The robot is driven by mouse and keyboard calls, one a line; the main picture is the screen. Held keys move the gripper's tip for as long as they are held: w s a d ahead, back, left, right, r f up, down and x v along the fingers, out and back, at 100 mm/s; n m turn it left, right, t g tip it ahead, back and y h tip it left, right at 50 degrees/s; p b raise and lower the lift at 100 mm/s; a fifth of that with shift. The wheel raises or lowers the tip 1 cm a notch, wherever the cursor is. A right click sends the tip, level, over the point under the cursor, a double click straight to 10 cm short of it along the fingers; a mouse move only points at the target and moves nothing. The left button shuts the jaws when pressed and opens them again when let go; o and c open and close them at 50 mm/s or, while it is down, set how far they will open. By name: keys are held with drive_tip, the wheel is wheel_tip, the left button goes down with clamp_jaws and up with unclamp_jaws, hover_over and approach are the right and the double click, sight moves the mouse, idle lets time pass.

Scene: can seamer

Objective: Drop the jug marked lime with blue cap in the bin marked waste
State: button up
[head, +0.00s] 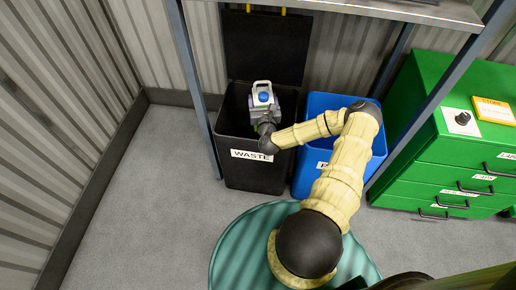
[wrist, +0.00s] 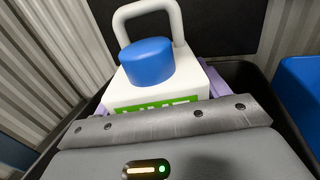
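The white jug (head: 261,88) has a blue cap, a white handle and a green label. In the wrist view the jug (wrist: 196,90) stands just beyond my gripper's grey body, its label partly covered. My gripper (head: 264,108) is at the mouth of the black bin marked WASTE (head: 255,178), with the jug over the opening. Purple finger parts show on both sides of the jug, and the gripper appears shut on it. The fingertips are mostly hidden. The bin's black lid (head: 264,48) stands open behind; the bin's rim also surrounds the jug in the wrist view.
A blue bin (head: 304,178) with a partly hidden label stands right beside the waste bin. A metal table (head: 400,8) passes overhead, with a leg (head: 196,85) left of the bin. Green drawers (head: 440,170) stand at right. The floor at left is clear.

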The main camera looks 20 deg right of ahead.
drive_tip(key=o, duration=0.3)
drive_tip(key=shift+s, duration=0.1)
drive_tip(key=p+v, duration=0.2)
drive_tip(key=v, duration=1.5)
drive_tip(key=shift+a+p, duration=0.1)
drive_tip(key=shift+p, duration=0.25)
